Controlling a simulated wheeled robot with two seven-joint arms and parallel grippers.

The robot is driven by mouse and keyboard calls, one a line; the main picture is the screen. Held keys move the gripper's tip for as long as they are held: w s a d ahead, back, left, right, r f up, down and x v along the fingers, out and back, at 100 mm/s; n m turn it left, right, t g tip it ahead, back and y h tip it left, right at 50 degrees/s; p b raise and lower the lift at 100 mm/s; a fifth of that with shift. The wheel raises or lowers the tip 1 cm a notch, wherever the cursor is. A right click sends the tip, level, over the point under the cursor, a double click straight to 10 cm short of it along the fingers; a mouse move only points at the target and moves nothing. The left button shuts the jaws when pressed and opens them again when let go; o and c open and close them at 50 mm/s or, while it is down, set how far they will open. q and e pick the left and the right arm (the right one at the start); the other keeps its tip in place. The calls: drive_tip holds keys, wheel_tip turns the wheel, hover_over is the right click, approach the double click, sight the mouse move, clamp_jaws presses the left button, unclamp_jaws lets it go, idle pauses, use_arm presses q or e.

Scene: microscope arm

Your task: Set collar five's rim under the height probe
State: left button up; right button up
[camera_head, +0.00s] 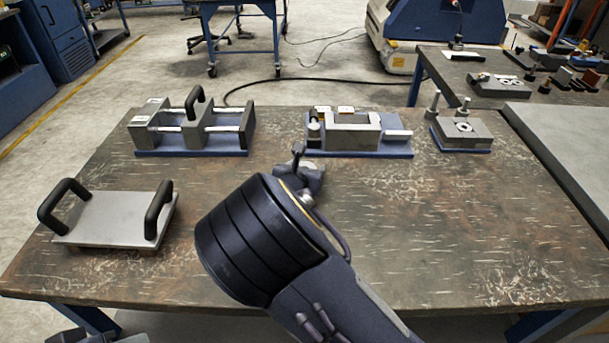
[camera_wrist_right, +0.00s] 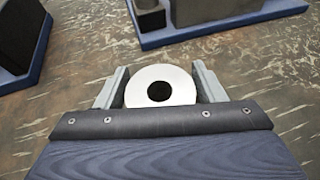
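A silver ring with a dark centre hole, which I take for collar five (camera_wrist_right: 160,86), sits between the fingers of my right gripper (camera_wrist_right: 160,90) in the right wrist view. Both fingers flank it with no clear gap, so the gripper looks shut on it. In the head view my right gripper (camera_head: 312,178) is over the middle of the table, partly hidden by my dark wrist. A short dark cylinder with a pale end (camera_wrist_right: 150,14) shows just beyond the ring. I cannot tell which fixture bears the height probe. Dark parts at the lower left may be my left gripper (camera_head: 95,337).
A blue-based fixture with a black handle (camera_head: 194,128) stands at back left. Another with a U-shaped grey block (camera_head: 350,131) stands at back centre. A block with two posts (camera_head: 463,134) is at back right. A two-handled plate (camera_head: 113,217) lies left. The table's right front is clear.

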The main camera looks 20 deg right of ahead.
drive_tip(key=c, duration=1.2)
drive_tip(key=shift+r, duration=0.1)
clamp_jaws()
